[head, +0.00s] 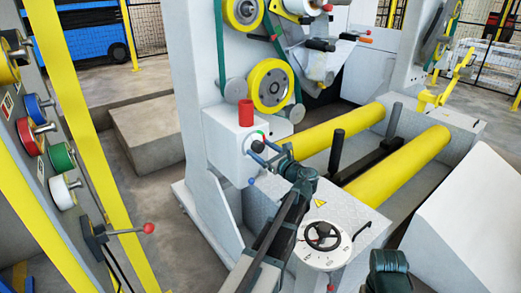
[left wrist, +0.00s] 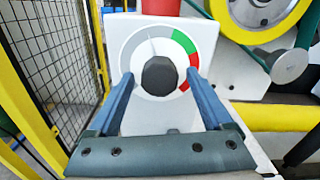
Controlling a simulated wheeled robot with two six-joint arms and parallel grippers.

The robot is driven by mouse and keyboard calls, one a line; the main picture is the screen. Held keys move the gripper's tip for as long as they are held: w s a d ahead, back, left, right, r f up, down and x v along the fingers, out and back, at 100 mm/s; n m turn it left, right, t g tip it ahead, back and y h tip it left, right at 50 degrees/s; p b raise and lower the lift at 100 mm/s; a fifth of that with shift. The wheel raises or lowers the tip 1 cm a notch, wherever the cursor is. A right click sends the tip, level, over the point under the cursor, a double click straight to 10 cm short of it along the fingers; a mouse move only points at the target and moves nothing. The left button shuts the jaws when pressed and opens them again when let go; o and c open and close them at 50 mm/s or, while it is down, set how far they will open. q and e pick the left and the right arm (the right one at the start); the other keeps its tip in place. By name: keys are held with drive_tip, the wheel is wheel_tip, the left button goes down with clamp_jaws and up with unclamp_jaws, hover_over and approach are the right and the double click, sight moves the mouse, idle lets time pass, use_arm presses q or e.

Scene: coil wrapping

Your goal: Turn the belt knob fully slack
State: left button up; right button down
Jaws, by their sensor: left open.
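The belt knob is a dark, faceted knob (left wrist: 160,76) at the centre of a round white dial on a white box (head: 228,150). The dial has a green arc at upper right and a red arc at right and below. A thin grey line on the dial points up and slightly left. My left gripper (head: 265,153) is open, its blue fingers on either side of the knob in the left wrist view. A gap shows at each side, and I cannot tell whether the fingertips reach past the knob's face.
A red cylinder (head: 246,113) stands on the white box. A yellow wheel (head: 270,86) and green belt are above it. Yellow rollers (head: 400,162) lie to the right. A black handwheel (head: 322,236) is at lower right. A panel with coloured knobs (head: 62,157) stands at left.

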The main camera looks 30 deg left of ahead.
use_arm(q)
drive_tip(key=shift+w+a, duration=0.1)
drive_tip(key=shift+a, duration=0.15)
clamp_jaws()
idle(0.3)
